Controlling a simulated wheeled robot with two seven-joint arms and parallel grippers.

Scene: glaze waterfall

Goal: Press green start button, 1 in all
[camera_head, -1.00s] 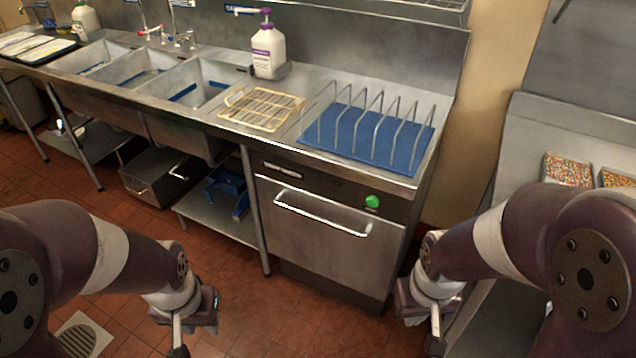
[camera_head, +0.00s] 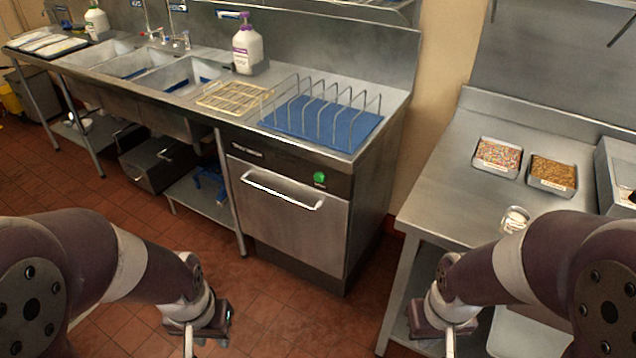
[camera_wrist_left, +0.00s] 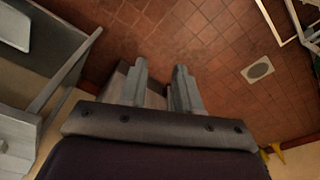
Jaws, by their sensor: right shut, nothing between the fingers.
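The green start button (camera_head: 319,177) is a round green knob on the dark control strip at the top of the steel under-counter machine (camera_head: 290,215). Nothing touches it. My left gripper (camera_head: 190,342) is low in the head view, in front of and below the machine, well apart from the button. In the left wrist view its two fingers (camera_wrist_left: 161,70) stand apart with floor between them, empty. My right gripper (camera_head: 449,343) is at the bottom right of the head view, shut and apart from the button; its fingertips are cut off by the picture's edge.
A blue mat (camera_head: 345,130) with a wire rack lies on the counter above the machine. The machine's bar handle (camera_head: 282,190) runs below the button. A steel table (camera_head: 450,185) with topping trays stands at right. The tiled floor (camera_head: 285,312) before the machine is clear.

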